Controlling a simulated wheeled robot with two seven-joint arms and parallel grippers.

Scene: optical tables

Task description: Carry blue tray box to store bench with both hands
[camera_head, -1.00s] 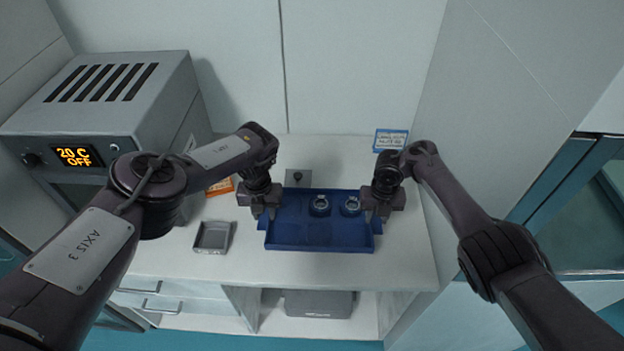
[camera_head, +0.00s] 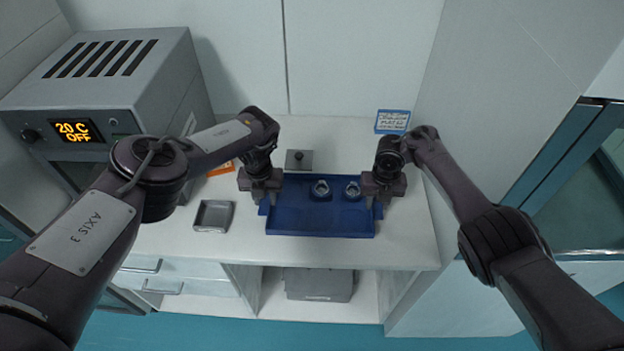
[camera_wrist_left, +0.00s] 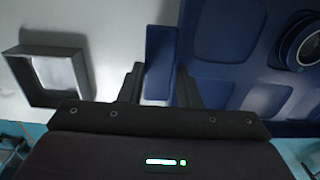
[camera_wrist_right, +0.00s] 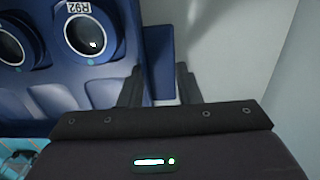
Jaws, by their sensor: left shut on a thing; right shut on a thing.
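The blue tray box (camera_head: 318,222) is over the white bench top in the head view, with two round dark items (camera_head: 321,189) (camera_head: 352,190) in its back compartments. My left gripper (camera_head: 262,198) is shut on the tray's left handle tab, which shows between the fingers in the left wrist view (camera_wrist_left: 159,65). My right gripper (camera_head: 378,199) is shut on the right handle tab, seen between the fingers in the right wrist view (camera_wrist_right: 160,62). The tray looks level. I cannot tell whether its underside touches the bench.
A small grey open tray (camera_head: 213,216) lies left of the blue tray. A grey plate with a knob (camera_head: 299,160) is behind it. A heater-like box reading "20 C OFF" (camera_head: 100,90) is at the left. A wall rises close on the right.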

